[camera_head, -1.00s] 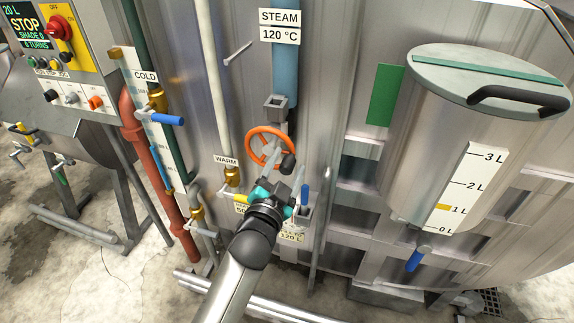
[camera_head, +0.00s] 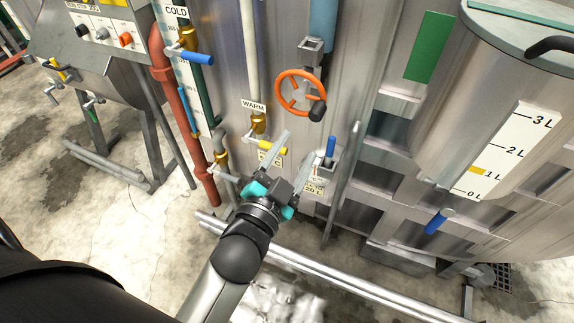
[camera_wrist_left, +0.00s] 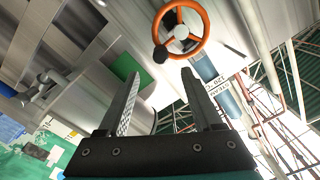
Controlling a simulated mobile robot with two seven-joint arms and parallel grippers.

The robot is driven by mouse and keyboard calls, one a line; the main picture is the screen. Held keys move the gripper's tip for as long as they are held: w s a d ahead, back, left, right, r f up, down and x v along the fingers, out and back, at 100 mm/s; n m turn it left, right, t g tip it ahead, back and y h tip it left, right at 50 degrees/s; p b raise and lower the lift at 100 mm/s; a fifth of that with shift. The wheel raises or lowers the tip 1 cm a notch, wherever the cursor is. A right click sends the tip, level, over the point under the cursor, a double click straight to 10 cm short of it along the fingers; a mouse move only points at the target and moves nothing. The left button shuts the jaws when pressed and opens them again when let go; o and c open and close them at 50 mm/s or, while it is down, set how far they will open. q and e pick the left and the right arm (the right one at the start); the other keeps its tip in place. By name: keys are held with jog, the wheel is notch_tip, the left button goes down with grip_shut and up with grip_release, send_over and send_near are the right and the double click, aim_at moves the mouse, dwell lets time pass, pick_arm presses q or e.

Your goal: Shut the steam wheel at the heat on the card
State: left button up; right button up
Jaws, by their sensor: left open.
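The steam wheel is an orange handwheel (camera_head: 299,93) with a grey hub and a dark knob at its lower right, on the blue steam pipe (camera_head: 322,30). In the left wrist view the orange wheel (camera_wrist_left: 181,30) shows beyond the fingertips, its dark knob at lower left. My left gripper (camera_head: 296,150) is open and empty, below the wheel and apart from it; its two fingers also show in the left wrist view (camera_wrist_left: 162,95). A small card (camera_head: 313,188) is partly hidden behind a finger. My right gripper is not in view.
A yellow-handled valve (camera_head: 272,148) and a blue lever (camera_head: 330,148) flank the fingers. A WARM label (camera_head: 254,105) is on the left pipe. A measuring tank (camera_head: 490,120) with a blue tap stands right. A metal rail (camera_head: 340,281) runs low in front.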

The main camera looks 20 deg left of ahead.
pick_arm(q)
jog(key=shift+s, duration=1.65)
jog(key=s+d+f+n+g+b, duration=0.1)
jog(key=s+f+g+b, duration=0.15)
jog(key=f, duration=1.05)
jog(key=s+f+g+b, duration=0.2)
jog(key=f+g+b, duration=0.1)
jog(key=f, duration=0.9)
jog(key=s+d+f+n+g+b, duration=0.1)
jog(key=s+f+g+b, duration=0.1)
jog(key=f, duration=1.1)
jog(key=s+a+f+n+g+b, duration=0.1)
jog(key=s+a+f+g+b, duration=0.1)
jog(key=s+f, duration=0.6)
jog(key=s+a+f+n+g+b, duration=0.1)
jog(key=s+a+f+g+b, duration=0.2)
jog(key=s+f, duration=0.5)
jog(key=s+a+f+n+g+b, duration=0.1)
jog(key=s+f+g, duration=0.3)
jog(key=s+f, duration=0.4)
notch_tip(320, 180, down, 2)
jog(key=shift+s+a+y+b, duration=0.3)
jog(key=shift+s+a+b, duration=0.1)
jog(key=shift+a+b, duration=0.4)
